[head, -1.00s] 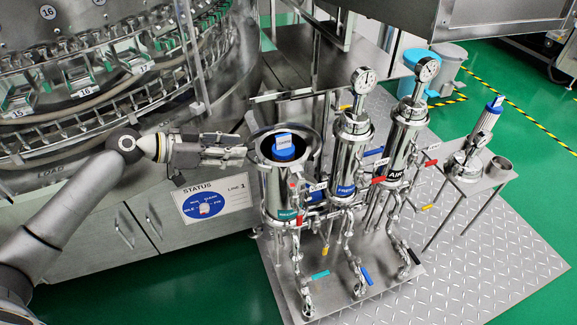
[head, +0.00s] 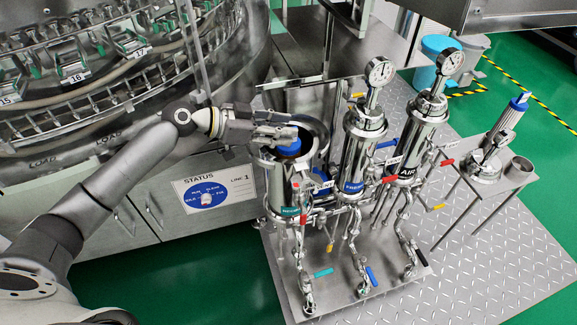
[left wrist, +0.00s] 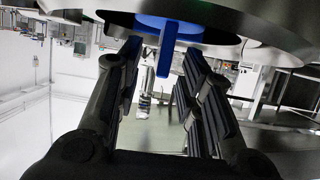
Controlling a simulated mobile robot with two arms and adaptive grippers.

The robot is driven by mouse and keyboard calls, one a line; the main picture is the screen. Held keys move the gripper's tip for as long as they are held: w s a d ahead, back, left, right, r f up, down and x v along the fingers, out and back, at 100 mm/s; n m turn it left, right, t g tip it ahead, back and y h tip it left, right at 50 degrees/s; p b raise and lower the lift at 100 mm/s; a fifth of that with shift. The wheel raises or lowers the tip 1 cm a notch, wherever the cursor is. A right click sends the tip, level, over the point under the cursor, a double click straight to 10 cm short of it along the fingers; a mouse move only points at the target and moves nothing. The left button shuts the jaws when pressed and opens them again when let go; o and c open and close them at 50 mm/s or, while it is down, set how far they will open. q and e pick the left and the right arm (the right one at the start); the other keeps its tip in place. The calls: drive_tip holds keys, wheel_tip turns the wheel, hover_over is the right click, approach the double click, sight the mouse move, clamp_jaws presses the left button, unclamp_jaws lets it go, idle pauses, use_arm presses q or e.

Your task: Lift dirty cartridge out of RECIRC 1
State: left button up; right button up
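The open-topped RECIRC housing (head: 277,185) stands leftmost of three steel housings. The dirty cartridge's blue cap (head: 289,149) shows at its mouth; the rest of the cartridge is hidden inside. My left gripper (head: 290,135) is at the cap, reaching over the housing's rim from the left. In the left wrist view the blue cap (left wrist: 160,21) is at the top, and its upright blue tab (left wrist: 168,50) lies between the two fingers of my left gripper (left wrist: 160,62). The fingers are apart, with gaps beside the tab. My right gripper is not in view.
The FRESH housing (head: 357,165) and AIR housing (head: 418,145) stand close on the right, each topped by a gauge. A side table (head: 470,178) holds an upright cartridge (head: 505,125) and an empty steel cup (head: 522,168). The bottling carousel (head: 100,90) is at the left.

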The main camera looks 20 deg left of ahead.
use_arm(q)
drive_tip(key=shift+x, duration=1.1)
clamp_jaws()
